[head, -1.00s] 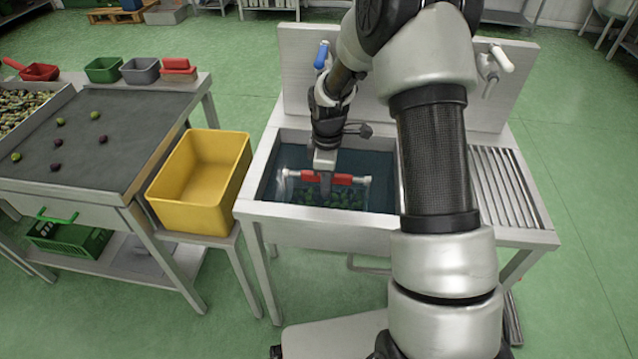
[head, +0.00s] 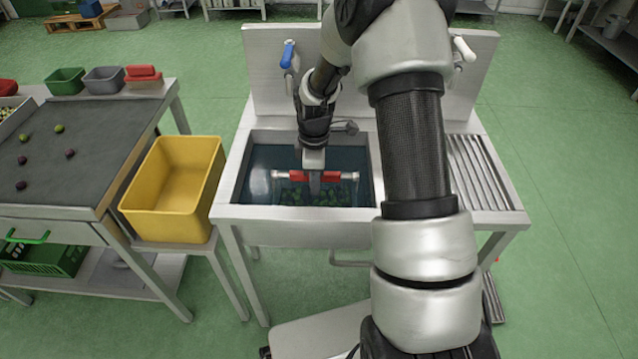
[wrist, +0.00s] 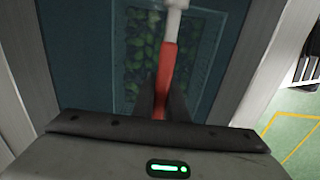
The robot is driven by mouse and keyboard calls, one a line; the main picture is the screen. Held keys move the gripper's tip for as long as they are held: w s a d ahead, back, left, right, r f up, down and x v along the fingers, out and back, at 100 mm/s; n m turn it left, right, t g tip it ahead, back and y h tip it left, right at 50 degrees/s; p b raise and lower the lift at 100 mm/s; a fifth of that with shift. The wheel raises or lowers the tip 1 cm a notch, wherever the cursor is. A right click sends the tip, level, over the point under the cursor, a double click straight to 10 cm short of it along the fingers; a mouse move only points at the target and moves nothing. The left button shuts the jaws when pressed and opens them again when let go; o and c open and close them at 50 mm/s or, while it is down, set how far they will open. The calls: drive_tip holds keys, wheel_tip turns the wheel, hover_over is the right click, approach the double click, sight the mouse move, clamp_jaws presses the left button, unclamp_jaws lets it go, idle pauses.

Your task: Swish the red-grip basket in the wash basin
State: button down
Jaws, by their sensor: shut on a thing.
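The wash basin (head: 225,205) is a steel sink filled with dark water. The basket (head: 352,177) has a pale handle bar with a red grip (head: 331,177), and green olives show in it under the water. My gripper (head: 315,180) points down over the basin and is shut on the red grip near its middle. In the wrist view the red grip (wrist: 166,75) runs up between my fingers, with the basket's olives (wrist: 150,45) below. The basket's body is in the water, and its lower part is hard to make out.
A yellow crate (head: 128,208) stands close at the basin's left. A blue-handled tap (head: 288,55) and a white-handled tap (head: 463,48) are on the back panel. A ribbed drainboard (head: 485,175) lies to the right. A grey sorting table (head: 95,135) with loose olives stands far left.

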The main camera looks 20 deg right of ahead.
sight(289, 177)
drive_tip(key=shift+w+a, duration=0.35)
drive_tip(key=shift+a, duration=0.7)
drive_tip(key=shift+w+a, duration=0.4)
drive_tip(key=shift+a, duration=0.6)
drive_tip(key=shift+w+a, duration=0.35)
drive_tip(key=shift+a, duration=0.7)
drive_tip(key=shift+s+d, duration=0.2)
drive_tip(key=shift+d, duration=0.45)
drive_tip(key=shift+s+d, duration=0.25)
drive_tip(key=shift+d, duration=0.35)
drive_tip(key=shift+s+d, duration=0.2)
drive_tip(key=shift+d, duration=0.45)
drive_tip(key=shift+r, duration=0.1)
wheel_tip(289, 177, up, 21)
drive_tip(key=p, duration=1.8)
